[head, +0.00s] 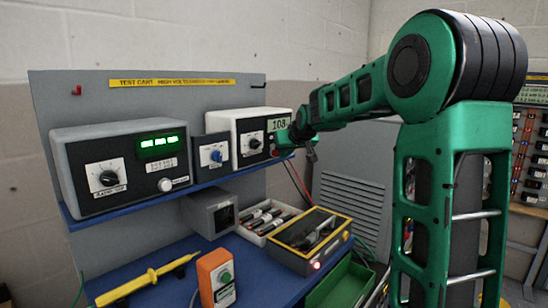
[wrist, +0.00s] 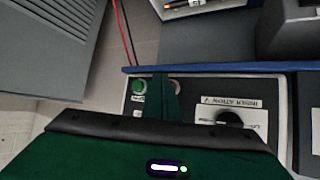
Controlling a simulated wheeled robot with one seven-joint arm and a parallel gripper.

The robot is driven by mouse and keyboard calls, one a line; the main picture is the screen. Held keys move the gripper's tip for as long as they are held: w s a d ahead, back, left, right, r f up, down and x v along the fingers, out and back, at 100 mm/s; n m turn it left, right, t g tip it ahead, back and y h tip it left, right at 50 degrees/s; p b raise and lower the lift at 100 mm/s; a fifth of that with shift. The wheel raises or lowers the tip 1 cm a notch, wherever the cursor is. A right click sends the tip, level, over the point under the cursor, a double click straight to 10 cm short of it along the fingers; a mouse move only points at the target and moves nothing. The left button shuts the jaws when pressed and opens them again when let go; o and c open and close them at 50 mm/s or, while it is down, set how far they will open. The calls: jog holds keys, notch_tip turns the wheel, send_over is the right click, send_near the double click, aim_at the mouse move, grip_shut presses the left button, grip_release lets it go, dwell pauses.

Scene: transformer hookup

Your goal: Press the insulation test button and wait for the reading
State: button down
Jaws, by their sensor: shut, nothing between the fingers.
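The insulation tester (head: 252,126) is a pale box with a dark front at the right end of the blue shelf. Its display (head: 279,124) seems to read 108. In the wrist view its face is upside down, with an INSULATION label (wrist: 229,102), a black knob (wrist: 230,118), a green round button or lamp (wrist: 138,87) and a red one (wrist: 174,84). My gripper (wrist: 161,78) is shut and empty, its fingertips between these two and partly over the red one. I cannot tell whether it touches. In the head view my gripper (head: 284,145) is at the tester's right end.
Below are a yellow-black meter (head: 310,240), an orange button box (head: 215,278), a yellow probe (head: 148,278) and a green tray (head: 342,284). Red and black leads hang nearby.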

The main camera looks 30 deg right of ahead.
jog(key=shift+w, duration=0.25)
jog(key=shift+w+a, duration=0.2)
jog(key=shift+w, duration=0.2)
dwell(0.8)
jog(key=shift+s, duration=0.1)
jog(key=shift+s+d, duration=0.3)
jog(key=shift+s, duration=0.45)
jog(key=s+d, duration=0.2)
jog(key=s, duration=0.3)
jog(key=shift+s, duration=0.35)
dwell(0.7)
